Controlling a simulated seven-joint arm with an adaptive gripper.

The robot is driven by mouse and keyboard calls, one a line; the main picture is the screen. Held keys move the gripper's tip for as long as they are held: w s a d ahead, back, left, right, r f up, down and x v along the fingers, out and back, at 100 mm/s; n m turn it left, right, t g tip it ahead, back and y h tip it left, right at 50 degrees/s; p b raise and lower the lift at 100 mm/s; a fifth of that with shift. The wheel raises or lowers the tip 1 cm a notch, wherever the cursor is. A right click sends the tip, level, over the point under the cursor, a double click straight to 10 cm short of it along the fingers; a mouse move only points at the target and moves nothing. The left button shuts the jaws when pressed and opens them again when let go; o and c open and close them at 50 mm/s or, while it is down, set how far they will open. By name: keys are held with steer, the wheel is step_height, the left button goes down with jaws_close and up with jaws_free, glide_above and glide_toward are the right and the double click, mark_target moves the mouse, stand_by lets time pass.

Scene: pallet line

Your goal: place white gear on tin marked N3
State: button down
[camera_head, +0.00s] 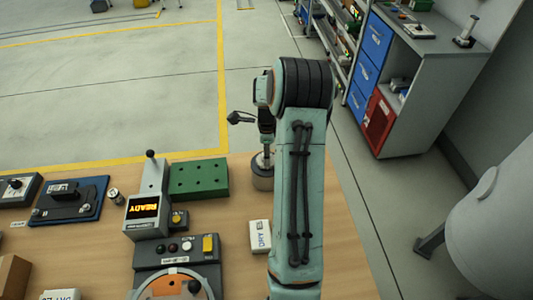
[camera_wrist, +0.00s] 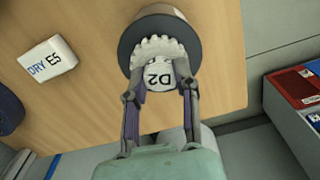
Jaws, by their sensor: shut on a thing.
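A dark round tin (camera_wrist: 128,42) is directly behind the gear in this view. The tin (camera_head: 263,183) also shows in the head view, by the table's far edge under my wrist. No N3 marking is readable on it. I cannot tell whether the gear touches the tin. My arm hides much of the gripper in the head view.
A white block marked DRY (camera_head: 260,237) lies near the tin on the table (camera_head: 236,272). A green block with holes (camera_head: 199,180) and a grey device reading READY (camera_head: 147,211) stand to the left. Shelving and a workbench (camera_head: 420,92) stand beyond the table's right edge.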

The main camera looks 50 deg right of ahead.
steer(key=shift+f, duration=0.25)
steer(key=c, duration=0.8)
jaws_free()
steer(key=shift+c, duration=0.2)
step_height(320, 180, up, 12)
steer(key=a+r+n, duration=0.2)
steer(key=a+n, duration=0.3)
steer(key=a, duration=0.2)
steer(key=a+r+n, duration=0.3)
steer(key=a+n, duration=0.1)
steer(key=a, duration=0.3)
steer(key=s+a+n, duration=0.7)
steer(key=a+n, duration=0.2)
steer(key=n, duration=0.1)
steer(key=s+a+f+n, duration=0.1)
steer(key=s+a+n, duration=0.7)
steer(key=a+n, duration=0.2)
steer(key=shift+a+f+n+y, duration=0.3)
steer(key=shift+y, duration=0.1)
